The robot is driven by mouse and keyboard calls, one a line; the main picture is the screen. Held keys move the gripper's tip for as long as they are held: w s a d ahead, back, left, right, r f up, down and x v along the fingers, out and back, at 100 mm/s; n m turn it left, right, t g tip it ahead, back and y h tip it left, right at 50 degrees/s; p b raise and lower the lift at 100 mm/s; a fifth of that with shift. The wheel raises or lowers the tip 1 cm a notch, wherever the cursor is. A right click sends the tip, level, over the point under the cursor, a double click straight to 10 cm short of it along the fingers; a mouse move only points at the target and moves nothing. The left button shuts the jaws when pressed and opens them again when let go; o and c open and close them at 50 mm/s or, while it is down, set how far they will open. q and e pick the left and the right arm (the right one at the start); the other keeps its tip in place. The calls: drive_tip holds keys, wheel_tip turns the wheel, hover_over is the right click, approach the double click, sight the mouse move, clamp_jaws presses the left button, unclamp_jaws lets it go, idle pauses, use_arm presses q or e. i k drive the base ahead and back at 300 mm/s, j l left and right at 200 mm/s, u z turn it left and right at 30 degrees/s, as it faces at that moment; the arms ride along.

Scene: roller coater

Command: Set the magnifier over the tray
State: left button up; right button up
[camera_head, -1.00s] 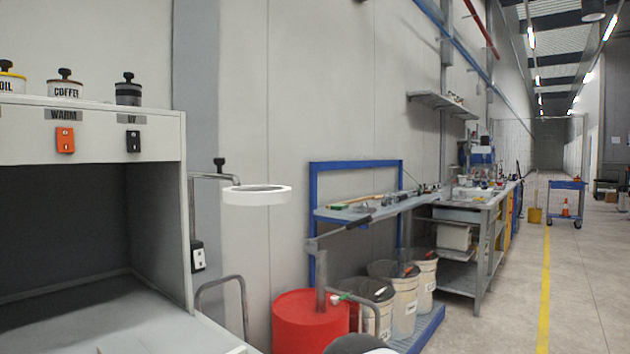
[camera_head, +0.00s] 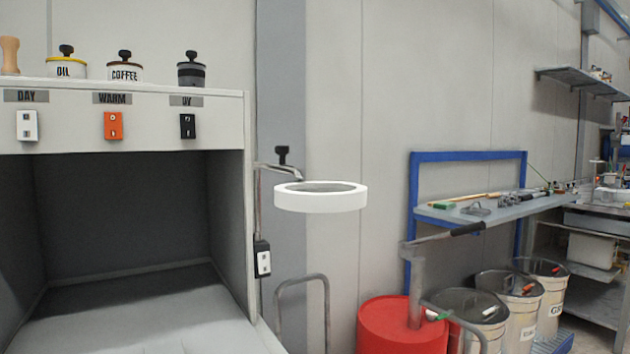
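The magnifier (camera_head: 320,201) is a white ring-shaped head on a thin metal arm (camera_head: 273,166) with a black knob. It hangs in the air just right of the light booth (camera_head: 249,215), over no tray that I can see. A small switch box (camera_head: 263,261) sits on the booth's right side below the arm. I cannot pick out the tray in this view. Neither of my grippers is in view.
The booth has an open, empty dark interior (camera_head: 125,215) and switches labelled DAY, WARM and UV. Jars (camera_head: 125,68) stand on top. A metal rail (camera_head: 302,280), a red drum (camera_head: 402,325) and several bins (camera_head: 520,305) stand to the right, below a blue-framed shelf (camera_head: 485,211).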

sight(301, 196)
drive_tip(key=k+j, duration=0.2)
drive_tip(key=k, duration=0.15)
drive_tip(key=k+j+z, duration=0.15)
drive_tip(key=k, duration=0.25)
drive_tip(key=k+j, duration=0.25)
drive_tip(key=i, duration=0.9)
drive_tip(key=l+z, duration=0.05)
